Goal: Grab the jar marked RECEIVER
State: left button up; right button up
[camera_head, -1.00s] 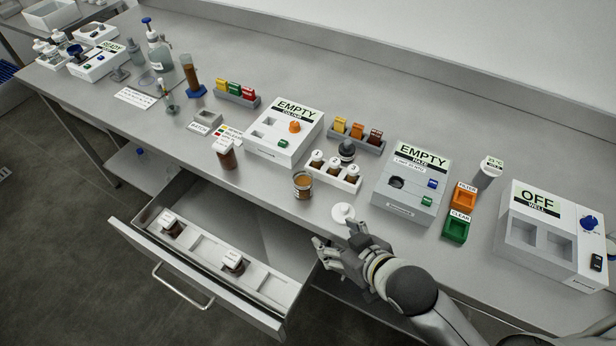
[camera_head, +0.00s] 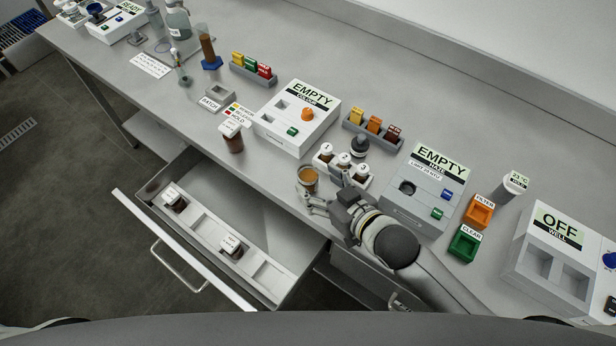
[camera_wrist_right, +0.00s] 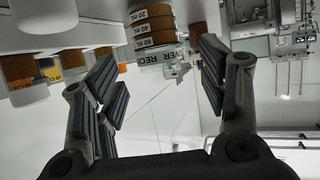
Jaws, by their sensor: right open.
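The RECEIVER jar (camera_head: 308,180) is a clear round jar of amber liquid, standing on the bench near its front edge. In the right wrist view the picture is upside down, and the jar (camera_wrist_right: 152,32) shows millilitre marks and part of the word RECEIVER. My right gripper (camera_head: 321,196) is open, just to the front right of the jar. In the wrist view its two fingers (camera_wrist_right: 158,72) are spread, with the jar ahead between them near the top; no grip shows. My left gripper is not in view.
A white rack of numbered bottles (camera_head: 343,165) stands close behind the jar. A brown bottle (camera_head: 233,140) stands to its left. The haze box (camera_head: 425,190) is right of my gripper. An open drawer (camera_head: 205,243) with two bottles juts out below the bench at left.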

aim_at(314, 180)
jog(key=shift+w+a+f, duration=0.1)
jog(key=shift+w+f, duration=0.05)
jog(key=shift+w, duration=0.25)
jog(key=p+x, duration=0.1)
jog(key=x, duration=0.2)
jog(key=shift+w+a+f, duration=0.15)
jog(key=shift+a, duration=0.1)
jog(key=shift+w+a+f, duration=0.2)
jog(key=shift+w+f, duration=0.05)
jog(key=shift+w, duration=0.15)
jog(key=shift+c, duration=1)
jog(key=c, duration=1)
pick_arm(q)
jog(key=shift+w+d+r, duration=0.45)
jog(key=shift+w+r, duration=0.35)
pick_arm(e)
jog(key=shift+c, duration=0.2)
pick_arm(q)
jog(key=shift+p, duration=0.3)
pick_arm(e)
jog(key=shift+r, duration=0.1)
